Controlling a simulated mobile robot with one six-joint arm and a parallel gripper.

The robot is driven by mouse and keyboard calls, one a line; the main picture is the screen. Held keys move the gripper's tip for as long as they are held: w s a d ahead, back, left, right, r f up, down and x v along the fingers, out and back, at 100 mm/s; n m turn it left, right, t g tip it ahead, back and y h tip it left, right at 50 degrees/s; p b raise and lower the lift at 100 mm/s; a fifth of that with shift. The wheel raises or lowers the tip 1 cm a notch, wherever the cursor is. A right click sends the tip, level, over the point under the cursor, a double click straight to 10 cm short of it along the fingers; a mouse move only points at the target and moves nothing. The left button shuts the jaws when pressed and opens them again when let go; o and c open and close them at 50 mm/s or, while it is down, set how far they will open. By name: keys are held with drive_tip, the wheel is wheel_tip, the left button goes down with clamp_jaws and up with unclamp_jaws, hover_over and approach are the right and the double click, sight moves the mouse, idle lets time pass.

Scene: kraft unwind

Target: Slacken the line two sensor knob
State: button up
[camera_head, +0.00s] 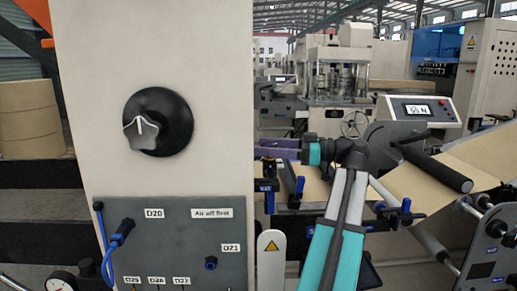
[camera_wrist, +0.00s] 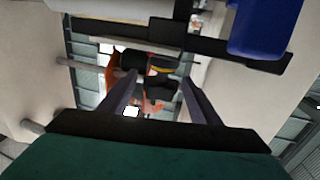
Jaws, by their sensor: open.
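A large round black knob with a grey lobed grip and a white pointer line (camera_head: 141,130) sits on a pale upright panel (camera_head: 95,60) in the head view. The pointer line tilts slightly left of upright. I see no label that names it as the line two sensor knob. My gripper (camera_head: 262,148) is right of the knob, beside the panel's right edge and apart from the knob. In the wrist view my gripper (camera_wrist: 160,82) has its two dark fingers spread, with nothing held between them. I cannot make out the knob in the wrist view.
Below the knob is a grey plate (camera_head: 180,240) with labels D20, D21 and "Air off first", and a blue hose connector (camera_head: 122,232). Brown paper web (camera_head: 420,185) and rollers lie at the right. A blue part (camera_wrist: 265,25) and black bar stand close in the wrist view.

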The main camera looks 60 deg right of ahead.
drive_tip(key=v, duration=0.3)
drive_tip(key=shift+s+d, duration=0.1)
drive_tip(key=shift+s, duration=0.2)
drive_tip(key=shift+r, duration=0.1)
